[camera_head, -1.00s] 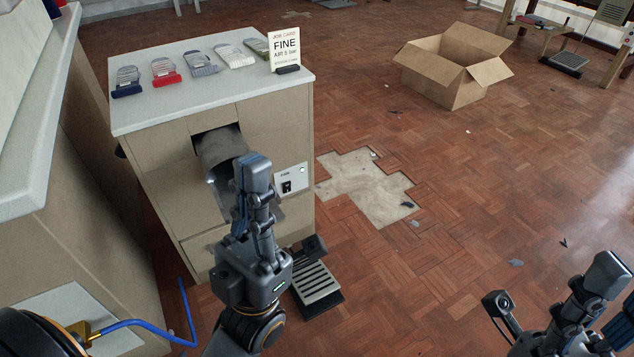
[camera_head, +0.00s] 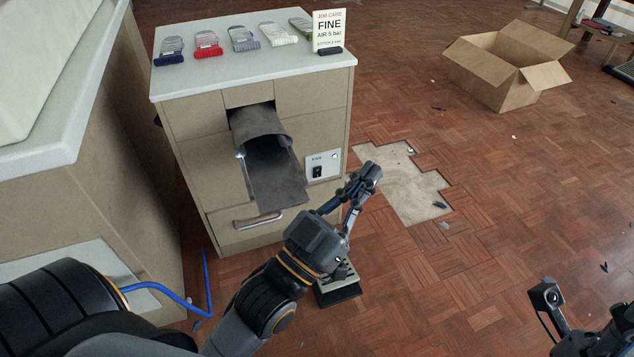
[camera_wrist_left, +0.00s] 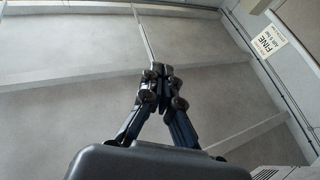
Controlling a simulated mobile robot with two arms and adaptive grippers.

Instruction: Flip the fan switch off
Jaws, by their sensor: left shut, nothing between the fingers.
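The fan switch (camera_head: 318,172) is a small black rocker on a pale plate labelled FAN, on the front of the beige cabinet, right of the dark metal duct opening. A small light (camera_head: 334,156) on the plate glows whitish green. The rocker's position is too small to tell. My left gripper (camera_head: 371,170) is shut and empty, to the right of the switch plate in the head view and apart from it. The left wrist view shows its fingertips (camera_wrist_left: 160,68) together with nothing between them. My right arm shows at the lower right of the head view; its fingertips are out of frame.
The metal duct (camera_head: 275,170) juts from the cabinet (camera_head: 200,165) left of the switch. A foot pedal (camera_head: 338,290) is on the floor under my left arm. A blue hose (camera_head: 207,285) lies at left. An open cardboard box (camera_head: 500,75) stands farther back on open floor.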

